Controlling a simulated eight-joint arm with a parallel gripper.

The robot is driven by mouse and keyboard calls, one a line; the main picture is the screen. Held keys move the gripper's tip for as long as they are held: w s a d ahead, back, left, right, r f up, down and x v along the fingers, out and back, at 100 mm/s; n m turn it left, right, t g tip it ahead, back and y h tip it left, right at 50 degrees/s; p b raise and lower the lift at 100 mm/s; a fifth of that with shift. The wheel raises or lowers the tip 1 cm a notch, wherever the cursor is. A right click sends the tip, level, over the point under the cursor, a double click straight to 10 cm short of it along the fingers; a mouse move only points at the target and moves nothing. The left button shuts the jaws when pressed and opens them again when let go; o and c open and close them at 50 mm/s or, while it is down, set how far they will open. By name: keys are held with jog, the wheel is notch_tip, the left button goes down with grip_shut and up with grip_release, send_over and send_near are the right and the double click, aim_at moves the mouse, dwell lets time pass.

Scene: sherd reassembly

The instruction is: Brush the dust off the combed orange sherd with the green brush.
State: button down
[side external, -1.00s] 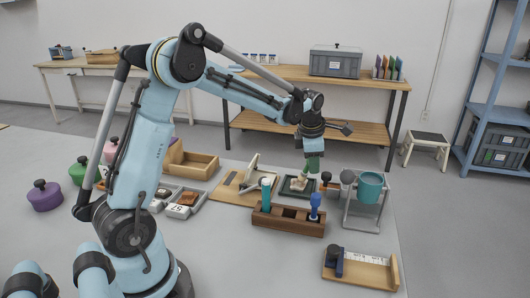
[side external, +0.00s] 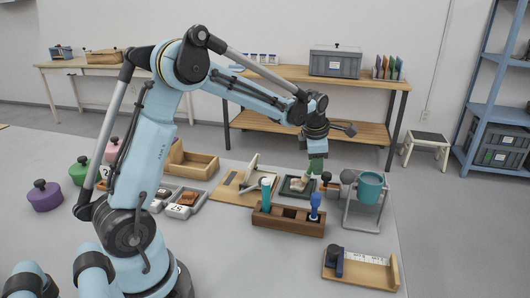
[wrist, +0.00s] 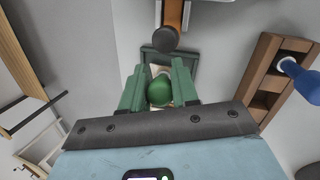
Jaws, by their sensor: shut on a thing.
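My gripper (side external: 317,157) is shut on the green brush (wrist: 160,91), whose rounded green end shows between the two green fingers in the wrist view. In the side view the gripper is above a small dark tray (side external: 284,187), which also shows in the wrist view (wrist: 190,58). Something pale is under the gripper at the tray; I cannot tell bristles from sherd there. The combed orange sherd is not clearly seen at the tray. An orange-brown piece (side external: 188,198) lies in a labelled grey tray to the left. Dust is too small to make out.
A wooden rack (side external: 272,222) with a teal tool (side external: 266,190) and a blue tool (side external: 315,203) stands in front of the dark tray. A teal cup (side external: 370,187) on a stand is to the right. A wooden gauge tray (side external: 372,272) lies front right. Bare table lies front left of the rack.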

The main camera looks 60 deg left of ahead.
jog(key=shift+s+a+f, duration=0.1)
jog(key=shift+s+a, duration=1.2)
jog(key=shift+w+d, duration=1.3)
jog(key=shift+w, duration=0.05)
jog(key=shift+r, duration=3.05)
jog(key=shift+r, duration=1.5)
